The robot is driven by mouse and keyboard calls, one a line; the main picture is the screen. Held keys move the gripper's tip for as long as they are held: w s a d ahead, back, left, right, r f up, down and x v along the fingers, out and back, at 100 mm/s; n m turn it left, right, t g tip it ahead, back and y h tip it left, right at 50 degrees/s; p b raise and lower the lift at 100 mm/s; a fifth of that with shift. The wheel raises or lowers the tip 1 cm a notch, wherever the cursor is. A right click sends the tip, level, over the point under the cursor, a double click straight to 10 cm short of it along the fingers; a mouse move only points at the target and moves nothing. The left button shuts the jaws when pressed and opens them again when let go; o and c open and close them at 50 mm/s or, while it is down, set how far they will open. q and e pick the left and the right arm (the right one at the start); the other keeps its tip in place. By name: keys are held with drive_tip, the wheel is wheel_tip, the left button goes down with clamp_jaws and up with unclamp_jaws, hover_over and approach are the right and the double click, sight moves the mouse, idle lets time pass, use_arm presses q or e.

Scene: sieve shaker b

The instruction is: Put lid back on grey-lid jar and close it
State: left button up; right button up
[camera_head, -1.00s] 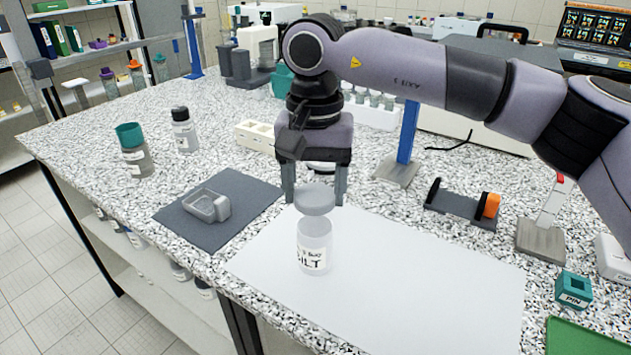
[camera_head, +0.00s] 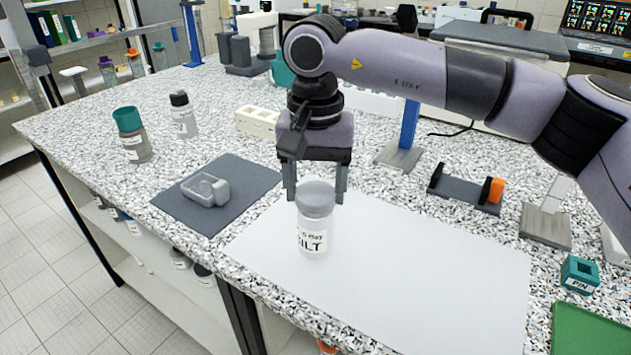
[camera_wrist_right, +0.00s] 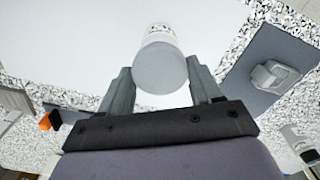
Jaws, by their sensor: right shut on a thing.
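The clear jar (camera_head: 314,238), labelled "SILT", stands upright on the white sheet in the head view. The grey lid (camera_head: 317,199) sits level at the jar's mouth, with no clear gap between them. Whether it is fully seated I cannot tell. My right gripper (camera_head: 316,192) points down from above, its two fingers on either side of the lid, shut on it. In the right wrist view the round grey lid (camera_wrist_right: 160,68) lies between the fingertips, with part of the jar's label beyond. My left gripper is not in view.
A dark mat (camera_head: 240,182) with a grey dish (camera_head: 206,189) lies left of the white sheet (camera_head: 430,270). A teal-lid jar (camera_head: 131,140) and a black-lid bottle (camera_head: 183,118) stand further left. A dark holder (camera_head: 462,193) and a teal block (camera_head: 579,273) are at right.

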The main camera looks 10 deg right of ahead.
drive_tip(key=shift+f, duration=0.55)
idle(1.1)
drive_tip(key=o, duration=1.1)
drive_tip(key=shift+r, duration=0.15)
drive_tip(key=shift+r+p, duration=2.4)
drive_tip(key=shift+r, duration=1.05)
drive_tip(key=shift+s+f, duration=0.15)
